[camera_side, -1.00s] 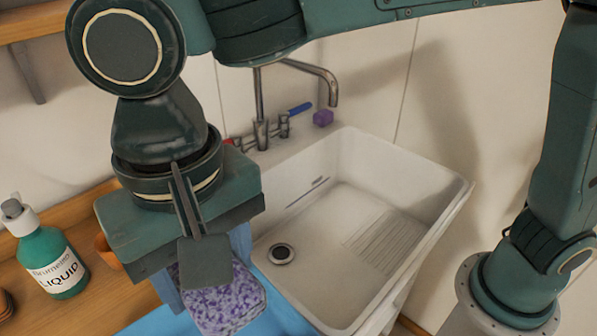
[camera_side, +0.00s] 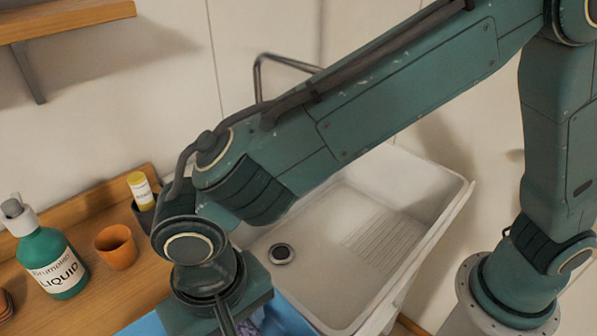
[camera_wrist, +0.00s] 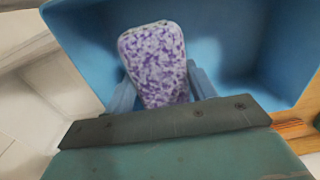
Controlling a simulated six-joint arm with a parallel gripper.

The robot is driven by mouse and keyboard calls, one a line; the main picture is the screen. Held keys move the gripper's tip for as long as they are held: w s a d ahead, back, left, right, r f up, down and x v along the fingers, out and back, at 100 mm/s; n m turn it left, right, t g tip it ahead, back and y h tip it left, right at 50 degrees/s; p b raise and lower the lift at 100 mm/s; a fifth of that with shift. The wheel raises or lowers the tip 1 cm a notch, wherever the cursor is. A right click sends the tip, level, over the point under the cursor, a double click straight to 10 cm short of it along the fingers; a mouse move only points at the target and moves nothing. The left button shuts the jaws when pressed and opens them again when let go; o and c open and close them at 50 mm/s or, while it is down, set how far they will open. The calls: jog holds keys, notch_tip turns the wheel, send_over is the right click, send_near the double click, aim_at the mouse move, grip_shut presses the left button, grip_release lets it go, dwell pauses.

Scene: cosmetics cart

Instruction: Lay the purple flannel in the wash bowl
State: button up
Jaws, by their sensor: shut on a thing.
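The purple-and-white mottled flannel (camera_wrist: 152,52) is between the blue fingers of my gripper (camera_wrist: 160,88) in the wrist view. My gripper is shut on it. The blue wash bowl (camera_wrist: 236,55) surrounds the flannel in that view, with walls on its left and right. I cannot tell whether the flannel touches the bowl's floor. In the side view a strip of the bowl (camera_side: 287,316) shows at the bottom edge. There my wrist hides most of the flannel, with only a small purple patch (camera_side: 252,318) showing, and the fingers are hidden.
A white sink (camera_side: 425,170) with a drain stands right of the bowl. On the wooden counter (camera_side: 105,292) at left are a green liquid bottle (camera_side: 52,262), an orange cup (camera_side: 116,246) and a yellow-topped container (camera_side: 141,190). A tap (camera_side: 258,75) is partly hidden behind my arm.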

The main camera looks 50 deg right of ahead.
jog(key=shift+f, duration=0.95)
jog(key=shift+f, duration=2.1)
jog(key=shift+f, duration=0.1)
jog(key=o, duration=1)
jog(key=shift+c, duration=0.2)
